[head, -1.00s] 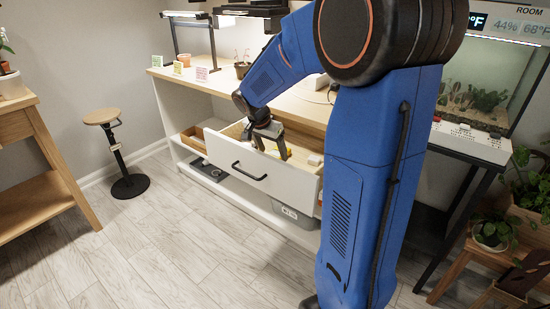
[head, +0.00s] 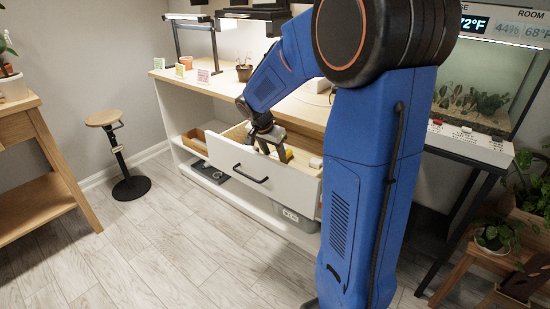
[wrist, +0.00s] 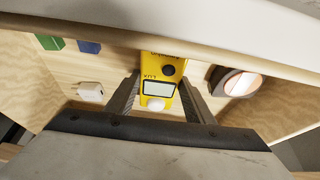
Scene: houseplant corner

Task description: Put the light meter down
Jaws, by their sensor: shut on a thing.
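The light meter (wrist: 159,72) is yellow with a pale display, a dark button and a white dome. In the wrist view it lies between the two fingers of my gripper (wrist: 160,102), which is shut on it. The open drawer (wrist: 100,70) of light wood surrounds it. In the head view my gripper (head: 270,146) reaches down into the white-fronted drawer (head: 230,160). A bit of yellow shows beside the fingers there. I cannot tell whether the meter touches the drawer floor.
The drawer also holds a green block (wrist: 50,42), a blue block (wrist: 88,47), a small white item (wrist: 91,91) and a round dark-rimmed item (wrist: 236,82). The bench top (head: 225,82) is above, with plant lamps. A stool (head: 104,118) stands left on clear floor.

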